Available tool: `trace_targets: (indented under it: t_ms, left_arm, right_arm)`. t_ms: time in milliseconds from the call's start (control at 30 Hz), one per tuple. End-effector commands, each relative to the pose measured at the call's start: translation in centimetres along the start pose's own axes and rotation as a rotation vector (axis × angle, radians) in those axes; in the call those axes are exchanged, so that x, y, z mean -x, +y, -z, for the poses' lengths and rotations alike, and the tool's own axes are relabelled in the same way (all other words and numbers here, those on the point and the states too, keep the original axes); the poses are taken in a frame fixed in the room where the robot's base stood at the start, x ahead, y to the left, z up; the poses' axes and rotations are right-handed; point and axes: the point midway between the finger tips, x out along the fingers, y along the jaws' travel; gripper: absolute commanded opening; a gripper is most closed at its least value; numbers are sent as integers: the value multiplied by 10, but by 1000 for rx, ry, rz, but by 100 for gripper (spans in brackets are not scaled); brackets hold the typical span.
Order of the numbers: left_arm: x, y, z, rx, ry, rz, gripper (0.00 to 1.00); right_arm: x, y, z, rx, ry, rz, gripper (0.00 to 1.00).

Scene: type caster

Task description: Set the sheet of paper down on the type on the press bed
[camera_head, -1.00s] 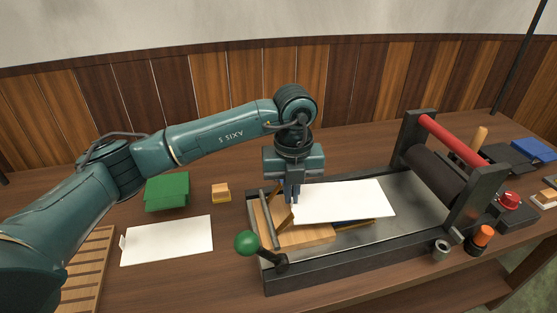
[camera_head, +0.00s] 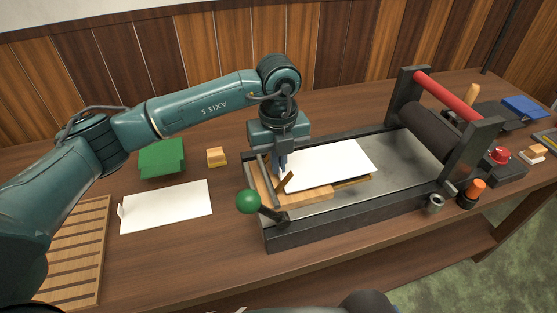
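The white sheet of paper (camera_head: 328,163) is over the type area on the left part of the press bed (camera_head: 397,176). It looks level and very close to what is beneath, but contact is hard to judge. It hides nearly all of the type; only wooden edges show at its front. My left gripper (camera_head: 282,168) points down at the sheet's left edge, with its fingers close together and apparently shut on that edge. My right gripper is out of view.
The press has a roller (camera_head: 432,130) with a red bar on the right and a green-knobbed lever (camera_head: 249,202) at front left.

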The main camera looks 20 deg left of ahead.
Motion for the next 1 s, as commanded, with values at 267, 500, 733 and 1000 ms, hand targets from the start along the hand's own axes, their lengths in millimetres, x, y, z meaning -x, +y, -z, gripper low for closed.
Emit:
trace_targets:
  t_ms: [267,500,733,1000]
  left_arm:
    - [-2,0,0,0,0,0,0]
    - [-8,0,0,0,0,0,0]
    - [-12,0,0,0,0,0,0]
    - [-13,0,0,0,0,0,17]
  right_arm:
    - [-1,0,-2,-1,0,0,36]
    - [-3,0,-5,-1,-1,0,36]
    - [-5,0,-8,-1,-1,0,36]
    - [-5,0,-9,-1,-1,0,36]
